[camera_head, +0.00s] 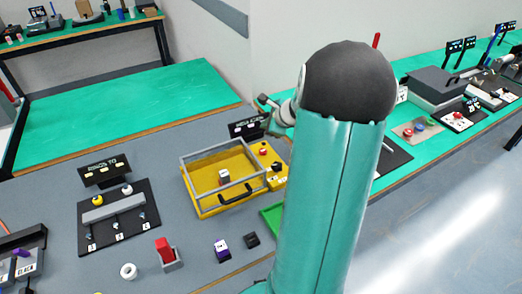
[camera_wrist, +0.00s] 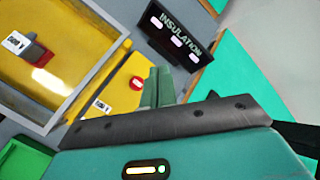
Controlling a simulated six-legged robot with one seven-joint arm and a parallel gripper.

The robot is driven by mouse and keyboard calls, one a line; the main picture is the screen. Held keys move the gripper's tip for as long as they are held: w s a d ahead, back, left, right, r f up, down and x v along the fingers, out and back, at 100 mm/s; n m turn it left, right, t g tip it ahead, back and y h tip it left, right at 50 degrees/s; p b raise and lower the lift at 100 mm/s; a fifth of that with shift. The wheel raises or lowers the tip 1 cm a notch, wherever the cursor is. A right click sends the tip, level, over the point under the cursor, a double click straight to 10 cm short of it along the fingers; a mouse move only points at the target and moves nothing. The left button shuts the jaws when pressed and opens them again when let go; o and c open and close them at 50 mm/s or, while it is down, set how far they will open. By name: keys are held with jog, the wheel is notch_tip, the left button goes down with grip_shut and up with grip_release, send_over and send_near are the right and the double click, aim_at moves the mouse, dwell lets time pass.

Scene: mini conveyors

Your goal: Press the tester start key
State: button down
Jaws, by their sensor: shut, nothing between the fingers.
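The yellow tester (camera_head: 207,208) has a clear-lidded box with a black handle, and a key panel (camera_head: 280,181) on its right side. A small block with a white label stands inside the box. In the wrist view the panel shows a round red key (camera_wrist: 137,83) with a white mark and a small white label (camera_wrist: 102,106) too blurred to read. My gripper (camera_wrist: 158,82) is shut and empty, its green fingers just right of the red key in the picture; contact cannot be told. Which key is start cannot be read.
A black sign reading INSULATION (camera_wrist: 177,35) stands behind the panel. A green tray (camera_head: 271,217) lies in front of the tester. A black switch board (camera_head: 88,216), a red-handled holder (camera_head: 165,252) and small parts occupy the grey bench. The green bench at the back left is clear.

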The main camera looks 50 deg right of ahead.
aim_at(265, 152)
jog(key=shift+w+f, duration=0.1)
jog(key=shift+f, duration=4.3)
jog(key=shift+a, duration=0.1)
jog(key=shift+f, duration=0.45)
jog(key=shift+f, duration=0.35)
jog(key=shift+r, duration=0.8)
jog(key=shift+r, duration=2.5)
